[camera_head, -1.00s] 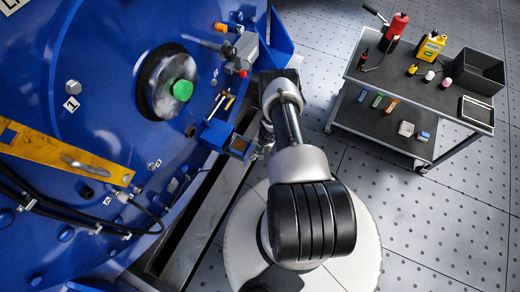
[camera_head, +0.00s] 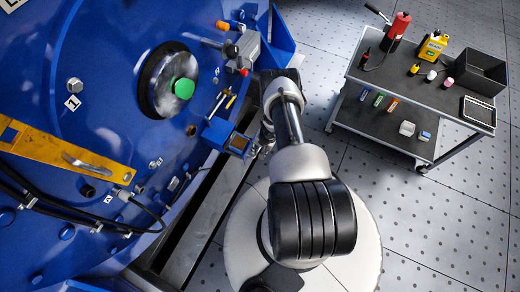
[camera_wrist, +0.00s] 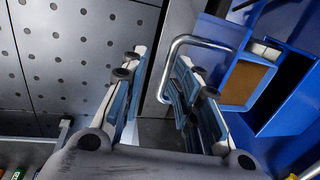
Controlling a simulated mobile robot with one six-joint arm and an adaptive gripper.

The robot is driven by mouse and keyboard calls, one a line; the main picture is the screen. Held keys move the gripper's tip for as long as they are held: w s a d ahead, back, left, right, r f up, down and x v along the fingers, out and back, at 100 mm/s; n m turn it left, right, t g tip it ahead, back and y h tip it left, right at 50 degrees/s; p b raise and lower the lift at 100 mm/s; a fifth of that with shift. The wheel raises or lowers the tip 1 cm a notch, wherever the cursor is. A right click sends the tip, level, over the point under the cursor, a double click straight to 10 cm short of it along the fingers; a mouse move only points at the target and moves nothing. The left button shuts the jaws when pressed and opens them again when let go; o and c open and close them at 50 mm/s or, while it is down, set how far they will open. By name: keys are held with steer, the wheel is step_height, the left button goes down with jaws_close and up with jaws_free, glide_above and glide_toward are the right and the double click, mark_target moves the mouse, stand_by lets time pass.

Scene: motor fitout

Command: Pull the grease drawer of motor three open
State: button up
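Motor three appears to be the big blue machine (camera_head: 120,60) filling the left of the head view; no number confirms it. A small blue drawer (camera_head: 238,143) with a brown inside sits low on its side. In the wrist view the open-topped blue drawer (camera_wrist: 225,72) is at upper right, with a bent grey metal handle (camera_wrist: 205,41) on its near side. My gripper (camera_wrist: 160,75) is open, one finger on each side of the handle's left leg. A gap shows by the left finger; contact at the right finger cannot be told. The arm mostly hides the gripper in the head view.
A grey trolley (camera_head: 446,97) with a red bottle, a yellow can and a black bin stands at upper right. A yellow bar (camera_head: 65,158) crosses the machine at left. A dark rail (camera_head: 190,240) runs below it. The perforated floor between machine and trolley is clear.

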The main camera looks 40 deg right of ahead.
steer(key=shift+d+r, duration=0.1)
steer(key=shift+r, duration=0.1)
step_height(320, 180, up, 12)
steer(key=s, duration=0.2)
steer(key=shift+d+f, duration=0.25)
steer(key=shift+d, duration=0.2)
